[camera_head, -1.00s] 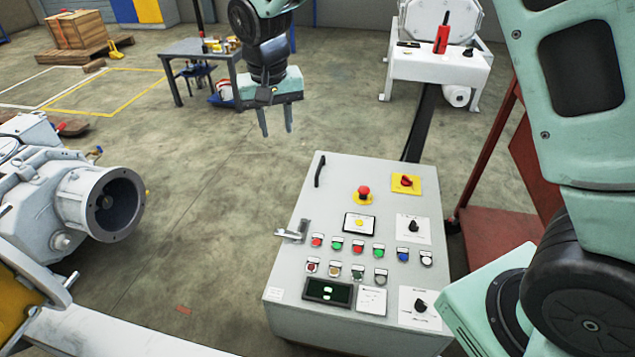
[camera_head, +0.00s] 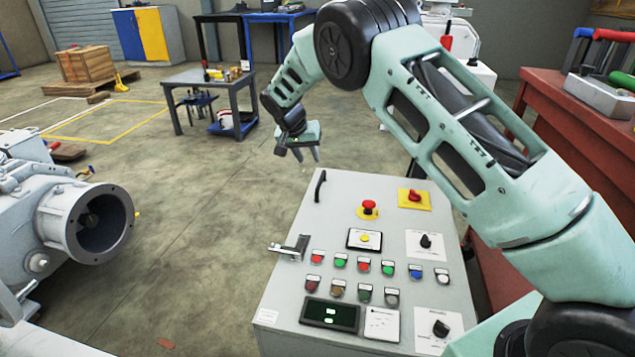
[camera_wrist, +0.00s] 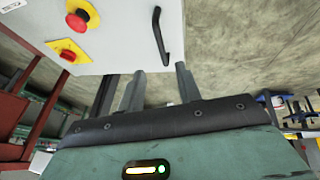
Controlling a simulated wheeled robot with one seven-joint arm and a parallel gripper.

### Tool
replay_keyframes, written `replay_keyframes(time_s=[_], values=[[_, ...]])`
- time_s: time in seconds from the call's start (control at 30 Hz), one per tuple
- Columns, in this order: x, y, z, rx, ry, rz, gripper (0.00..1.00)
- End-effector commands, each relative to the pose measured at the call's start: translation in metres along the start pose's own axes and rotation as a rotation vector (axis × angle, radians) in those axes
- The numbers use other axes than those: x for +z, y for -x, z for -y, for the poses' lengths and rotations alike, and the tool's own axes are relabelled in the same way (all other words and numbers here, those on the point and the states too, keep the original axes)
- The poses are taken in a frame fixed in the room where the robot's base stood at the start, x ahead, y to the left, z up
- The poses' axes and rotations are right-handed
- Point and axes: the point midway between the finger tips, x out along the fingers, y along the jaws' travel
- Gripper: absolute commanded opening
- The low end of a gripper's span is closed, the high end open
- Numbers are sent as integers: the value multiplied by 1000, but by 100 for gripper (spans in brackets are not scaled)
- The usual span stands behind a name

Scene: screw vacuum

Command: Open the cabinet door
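The grey control cabinet (camera_head: 285,290) stands in the lower middle of the head view, its panel of buttons facing up toward me. A black bar handle (camera_head: 320,186) sits near the panel's far left corner; it also shows in the wrist view (camera_wrist: 160,38). A metal lever latch (camera_head: 290,248) sticks out at the left edge. The door looks closed. My gripper (camera_head: 299,158) is just beyond the handle in the head view, pointing down. In the wrist view my gripper (camera_wrist: 160,75) has its two fingers spread with nothing between them, apart from the handle.
White machinery (camera_head: 75,215) with a round flange stands at the left. A red workbench (camera_head: 585,125) is close on the right. A small grey table (camera_head: 210,85) stands behind.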

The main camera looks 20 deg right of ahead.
Motion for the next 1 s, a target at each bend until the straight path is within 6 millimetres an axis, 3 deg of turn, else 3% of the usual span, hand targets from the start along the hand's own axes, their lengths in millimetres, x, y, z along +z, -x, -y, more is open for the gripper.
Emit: replay_keyframes(time_s=[0.03,0.2,0.5,0.7,1.0], values=[[1,-16,0,1,-1,2,34],[1,-51,0,1,0,1,34],[1,-101,1,-1,1,0,34],[0,-114,0,-2,1,-1,34],[0,-115,0,-2,1,0,34]])
